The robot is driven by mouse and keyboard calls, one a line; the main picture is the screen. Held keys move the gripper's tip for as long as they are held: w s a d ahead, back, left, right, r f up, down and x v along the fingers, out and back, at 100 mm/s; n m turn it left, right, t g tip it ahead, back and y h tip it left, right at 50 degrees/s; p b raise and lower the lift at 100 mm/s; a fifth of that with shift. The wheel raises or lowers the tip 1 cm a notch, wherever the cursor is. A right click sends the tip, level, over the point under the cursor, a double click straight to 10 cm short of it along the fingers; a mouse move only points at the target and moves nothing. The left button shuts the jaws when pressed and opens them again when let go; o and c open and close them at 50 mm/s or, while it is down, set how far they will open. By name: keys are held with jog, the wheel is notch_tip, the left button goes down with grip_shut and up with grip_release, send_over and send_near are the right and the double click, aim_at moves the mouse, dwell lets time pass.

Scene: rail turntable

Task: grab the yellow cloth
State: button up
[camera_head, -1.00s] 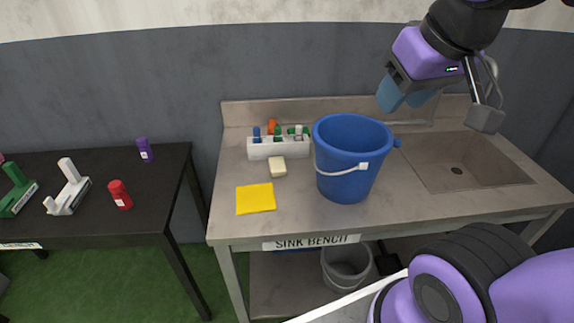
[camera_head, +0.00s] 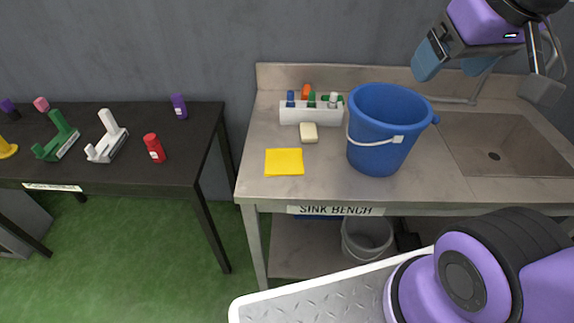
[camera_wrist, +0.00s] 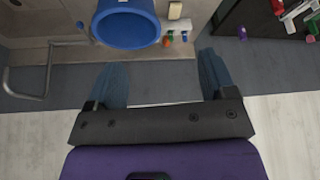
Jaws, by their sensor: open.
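The yellow cloth (camera_head: 284,162) lies flat on the left front part of the sink bench (camera_head: 262,190), near its front edge. It is left of the blue bucket (camera_head: 380,135) and in front of a pale sponge or soap block (camera_head: 309,132). My gripper (camera_head: 436,62) is at the upper right in the head view, above the back of the bench and well away from the cloth. In the wrist view my gripper (camera_wrist: 163,85) has its two blue fingers wide apart with nothing between them. I do not make out the cloth in the wrist view.
A white holder (camera_head: 297,115) with several coloured bottles stands at the bench's back. The sink basin (camera_head: 490,155) is at the right. A black table (camera_head: 120,180) with several small items stands left, with a gap between. A grey bucket (camera_head: 366,240) is below the bench.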

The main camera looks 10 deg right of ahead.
jog(key=shift+o, duration=0.3)
jog(key=w+a+f+n+g, duration=0.1)
jog(key=w+a+f, duration=0.1)
jog(key=w, duration=0.7)
jog(key=shift+f+n+y, duration=0.3)
jog(key=shift+f+n, duration=0.1)
jog(key=shift+f, duration=0.3)
jog(key=n+g, duration=0.4)
jog(key=n, duration=0.1)
send_over(299, 172)
notch_tip(299, 172, down, 29)
jog(key=shift+f, duration=5.4)
jog(key=shift+f, duration=0.1)
grip_shut()
